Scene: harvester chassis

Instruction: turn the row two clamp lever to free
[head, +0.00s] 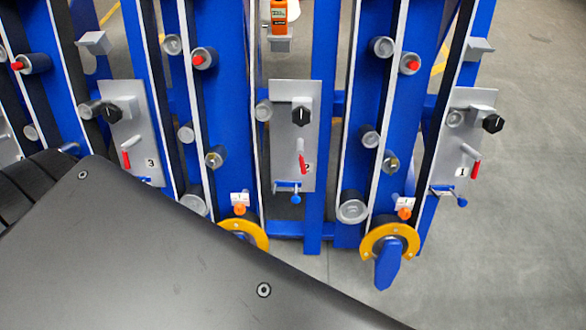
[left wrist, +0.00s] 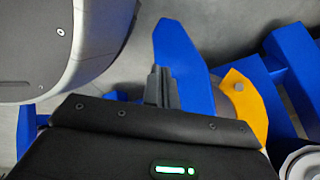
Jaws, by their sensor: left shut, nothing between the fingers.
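In the head view, a yellow ring (head: 249,231) low on the frame, under a small white tag (head: 239,198) whose figure I cannot read surely, is partly covered by my arm; its lever is hidden there. The left wrist view shows a blue lever (left wrist: 180,48) beside a yellow plate (left wrist: 247,107), likely this clamp. My left gripper (left wrist: 158,74) is shut and empty. Its fingertips overlap the lever's lower left part in the picture; I cannot tell whether they touch. A second yellow ring with a blue lever (head: 388,266) pointing down stands further right in the head view.
Grey panels numbered 3 (head: 140,130), 2 (head: 280,170) and 1 (head: 455,130) carry black knobs and red-tipped levers. Blue uprights (head: 322,130) and protruding grey rollers (head: 352,207) crowd the space. Open grey floor (head: 535,240) lies at the right.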

